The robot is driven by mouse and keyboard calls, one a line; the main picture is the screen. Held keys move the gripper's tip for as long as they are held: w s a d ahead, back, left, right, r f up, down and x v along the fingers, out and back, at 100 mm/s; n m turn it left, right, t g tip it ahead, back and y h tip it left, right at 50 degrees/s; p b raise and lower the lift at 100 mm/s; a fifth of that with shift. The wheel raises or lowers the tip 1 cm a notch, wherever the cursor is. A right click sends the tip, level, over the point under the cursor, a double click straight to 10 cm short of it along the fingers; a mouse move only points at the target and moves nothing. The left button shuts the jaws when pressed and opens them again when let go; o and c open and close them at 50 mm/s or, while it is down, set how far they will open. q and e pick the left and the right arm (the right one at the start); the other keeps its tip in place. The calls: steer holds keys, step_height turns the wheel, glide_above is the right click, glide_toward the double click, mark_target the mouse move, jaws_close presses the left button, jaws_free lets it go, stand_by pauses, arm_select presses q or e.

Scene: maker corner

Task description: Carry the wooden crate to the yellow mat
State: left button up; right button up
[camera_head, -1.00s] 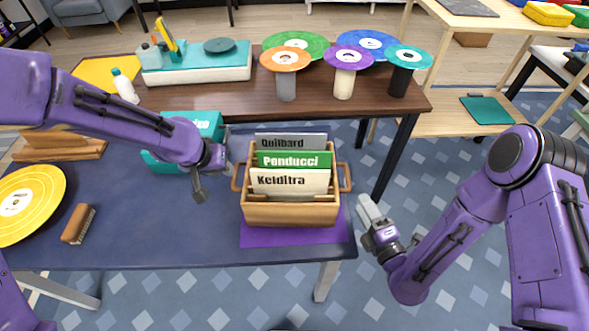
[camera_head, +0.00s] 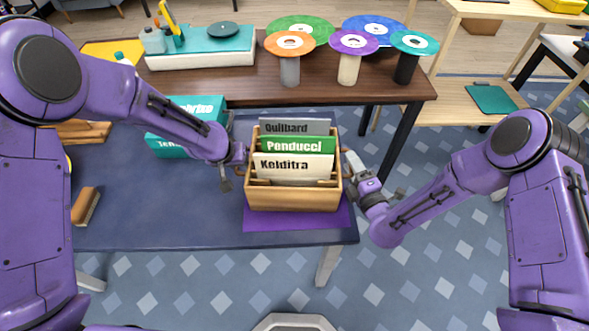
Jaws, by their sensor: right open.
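The wooden crate (camera_head: 292,199) stands on a purple mat (camera_head: 295,219) at the right end of the dark blue table and holds several record sleeves with lettered fronts. My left gripper (camera_head: 232,174) is at the crate's left handle; the view does not show whether its jaws are open or closed on it. My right gripper (camera_head: 352,174) is open beside the crate's right handle, close to it. The yellow mat (camera_head: 104,49) lies at the back left on the brown table, partly hidden by my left arm and a white bottle.
The brown table (camera_head: 190,89) behind bears a teal-topped turntable (camera_head: 200,56) and several record-topped stands (camera_head: 349,50). A teal box (camera_head: 170,146) and a brush (camera_head: 85,206) are on the blue table (camera_head: 165,210). The blue table's front middle is clear.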

arm_select(q)
steer(key=shift+w+d+f, duration=0.1)
steer(key=shift+w+f, duration=0.05)
steer(key=shift+f, duration=0.25)
arm_select(e)
steer(key=shift+w+a, duration=0.2)
steer(key=shift+w, duration=0.2)
arm_select(q)
jaws_close()
arm_select(e)
steer(key=c, duration=0.7)
jaws_close()
arm_select(q)
steer(key=shift+r, duration=0.1)
arm_select(e)
steer(key=shift+s, duration=0.1)
